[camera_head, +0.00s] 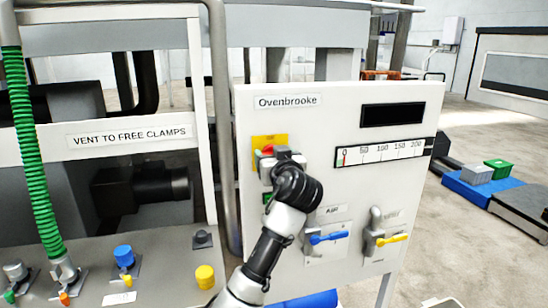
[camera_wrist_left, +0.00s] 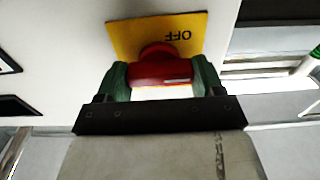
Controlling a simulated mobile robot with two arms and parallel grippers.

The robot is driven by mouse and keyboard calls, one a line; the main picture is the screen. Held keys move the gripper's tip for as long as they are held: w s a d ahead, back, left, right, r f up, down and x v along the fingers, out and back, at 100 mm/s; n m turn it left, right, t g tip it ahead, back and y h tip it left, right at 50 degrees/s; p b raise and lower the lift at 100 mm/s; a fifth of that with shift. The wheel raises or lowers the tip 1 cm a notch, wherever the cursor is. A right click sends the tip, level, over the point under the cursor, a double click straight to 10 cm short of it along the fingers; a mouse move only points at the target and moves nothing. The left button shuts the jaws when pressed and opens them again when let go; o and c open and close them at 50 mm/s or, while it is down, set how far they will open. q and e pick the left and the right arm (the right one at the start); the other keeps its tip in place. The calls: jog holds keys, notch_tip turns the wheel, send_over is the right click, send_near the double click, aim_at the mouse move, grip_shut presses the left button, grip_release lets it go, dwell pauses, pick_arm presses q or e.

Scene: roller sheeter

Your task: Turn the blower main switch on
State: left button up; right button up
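The blower main switch is a red knob (camera_head: 267,149) on a yellow plate (camera_head: 281,139) at the upper left of the white Ovenbrooke panel (camera_head: 360,215). My left gripper (camera_head: 272,160) is in front of it, and my wrist hides much of it in the head view. In the left wrist view, the red knob (camera_wrist_left: 160,68) sits between the two green fingers of my left gripper (camera_wrist_left: 160,78), which appear to touch it on both sides. The word OFF reads upside down on the yellow plate (camera_wrist_left: 190,25) there. My right gripper is not in view.
A blue-handled valve (camera_head: 328,237) and a yellow-handled valve (camera_head: 390,239) are low on the panel, right of my forearm. A scale (camera_head: 382,152) and a dark display (camera_head: 392,114) are at upper right. A green hose (camera_head: 30,150) hangs at left.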

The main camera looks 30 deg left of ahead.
pick_arm(q)
jog(key=shift+c, duration=1.4)
jog(key=m+p, duration=0.2)
jog(key=m, duration=0.2)
jog(key=shift+r+m+p, duration=0.15)
jog(key=shift+m+p, duration=0.25)
jog(key=m+p, duration=0.2)
jog(key=m, duration=0.1)
jog(key=shift+m, duration=0.3)
jog(key=m+p, duration=0.5)
jog(key=shift+f+m+p, duration=0.2)
jog(key=shift+m+p, duration=1.35)
jog(key=shift+m, duration=0.65)
